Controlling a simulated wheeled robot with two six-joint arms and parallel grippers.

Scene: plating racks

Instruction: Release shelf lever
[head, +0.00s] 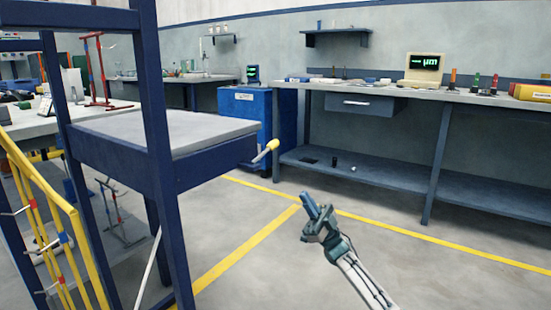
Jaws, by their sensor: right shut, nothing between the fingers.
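The shelf lever (265,151) is a short pale rod with a yellow knob. It sticks out from the right front corner of the blue shelf frame (215,163), with its knob end up and to the right. The shelf has a light grey top (165,130). My right gripper (309,203) is below and to the right of the lever, apart from it. Its fingers are together with nothing between them, pointing up and left. My left gripper is not in view.
A blue upright post (158,150) stands close on the left, beside a yellow rack (65,240). A long workbench (380,95) with a monitor (423,68) runs along the back wall. A blue cabinet (245,108) stands behind the shelf. The floor around my right gripper is clear.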

